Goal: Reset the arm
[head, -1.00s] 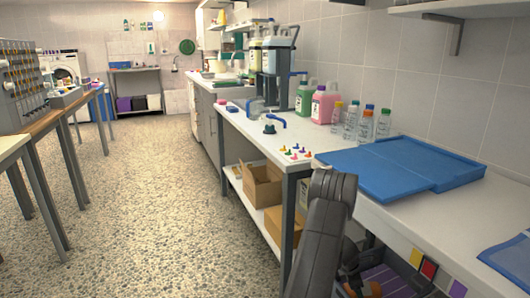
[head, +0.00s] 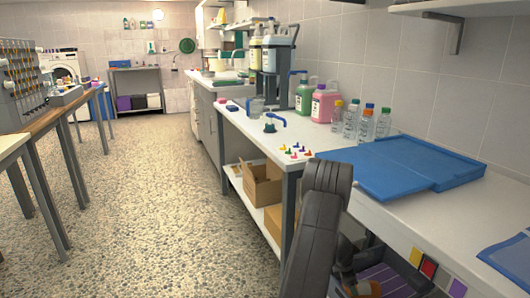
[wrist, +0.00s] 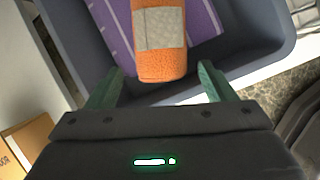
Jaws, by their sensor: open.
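My gripper (wrist: 160,90) shows in the wrist view with its two green fingers apart and nothing held between them. Just beyond the fingertips lies a rolled orange towel (wrist: 160,52) with a pale patch. It rests on a purple cloth (wrist: 110,25) with white stripes, inside a dark grey bin (wrist: 245,62). I cannot tell from this view whether a finger touches the towel. In the head view my dark arm reaches down at the lower middle, and it hides the gripper. Part of the purple cloth (head: 393,277) shows below the bench there.
A blue folded mat (head: 400,168) lies on the right bench, with several clear bottles (head: 366,125) and a pink jug (head: 324,104) behind it. Cardboard boxes (head: 262,185) sit on the lower shelf. The speckled floor (head: 160,200) to the left is open.

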